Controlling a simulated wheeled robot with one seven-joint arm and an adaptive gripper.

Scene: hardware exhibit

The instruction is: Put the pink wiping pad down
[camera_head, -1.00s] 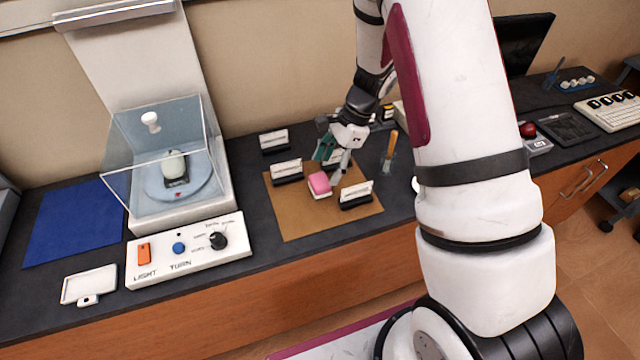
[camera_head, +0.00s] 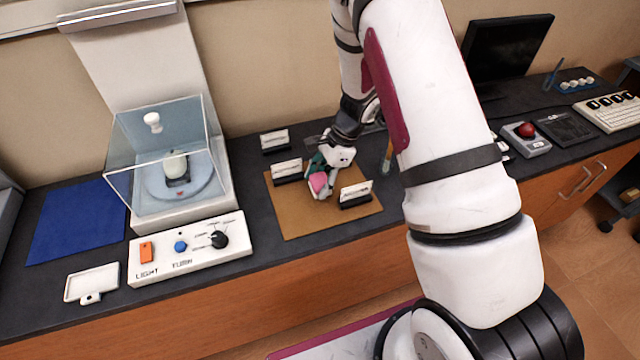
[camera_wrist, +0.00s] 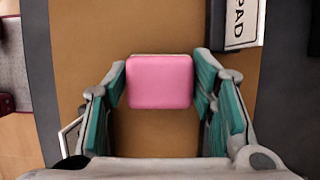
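The pink wiping pad (camera_head: 318,184) is at the brown mat (camera_head: 290,222), between the small labelled holders. My gripper (camera_head: 322,180) is low over the mat, with its teal-lined fingers around the pad. In the wrist view the pad (camera_wrist: 160,82) shows its square pink top between the two fingertips of my gripper (camera_wrist: 160,85). The fingers are at its left and right edges, with almost no gap showing. I cannot tell whether they press on it. The pad's underside is hidden.
Labelled holders stand at the pad's left (camera_head: 287,171), right (camera_head: 356,194) and behind it (camera_head: 275,141). A wooden-handled tool (camera_head: 387,160) stands behind right. The control box (camera_head: 190,248) and glass case (camera_head: 160,160) are to the left. The mat's front is clear.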

